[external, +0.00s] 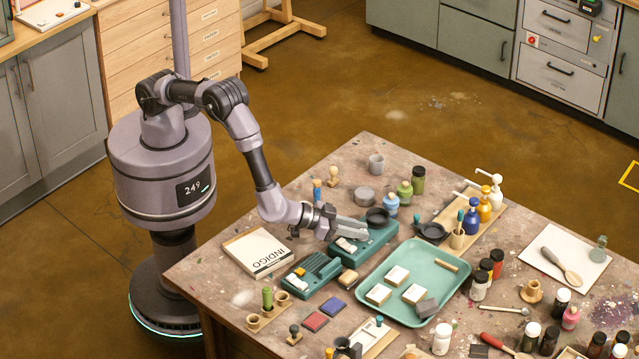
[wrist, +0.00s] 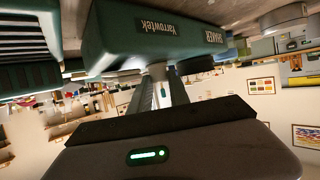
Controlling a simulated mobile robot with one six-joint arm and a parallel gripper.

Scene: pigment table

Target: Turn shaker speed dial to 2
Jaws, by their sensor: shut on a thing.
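The shaker (external: 378,243) is a dark teal box with a round black platform (external: 377,216) on top, standing on the table behind the tray. In the wrist view the shaker (wrist: 200,42) shows its labelled front, with the lettering upside down. My gripper (external: 347,238) is at the shaker's front left. In the wrist view my gripper's two grey fingers (wrist: 165,88) close around a pale round speed dial (wrist: 156,70) on that front. The dial's number marks and pointer cannot be read; the fingers cover part of it.
A second teal device (external: 311,273) with slots stands close by at the left, also in the wrist view (wrist: 30,38). A teal tray (external: 385,310) with pale blocks lies in front.

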